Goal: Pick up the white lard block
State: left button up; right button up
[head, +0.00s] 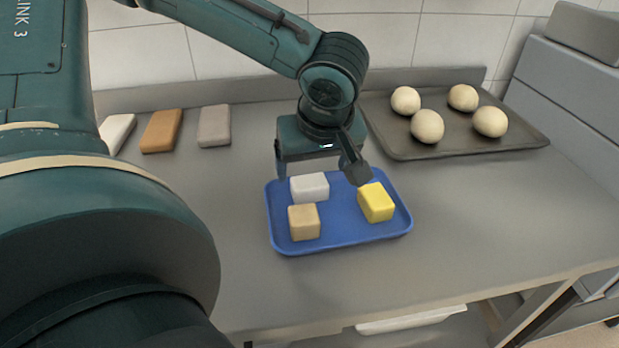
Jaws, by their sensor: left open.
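The white lard block (310,187) lies at the back left of a blue tray (340,236) on the steel counter. A tan block (304,222) lies in front of it, and a yellow block (376,203) lies to its right in the same tray. My left gripper (318,176) is open above the back of the tray. One finger is just left of the white block and the other is to its right, near the yellow block. I cannot tell how high the fingertips are above the tray. My right gripper is not in view.
A dark baking tray (440,152) with several dough balls stands at the back right. A white bar (117,132), a brown bar (161,131) and a grey bar (214,126) lie at the back left. The counter right of the blue tray is clear.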

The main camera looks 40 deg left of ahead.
aim_at(309, 181)
pick_arm(q)
jog(key=shift+x, duration=3)
jog(key=shift+a, duration=0.15)
jog(key=shift+c, duration=0.4)
jog(key=c, duration=1)
jog(key=shift+r, duration=0.15)
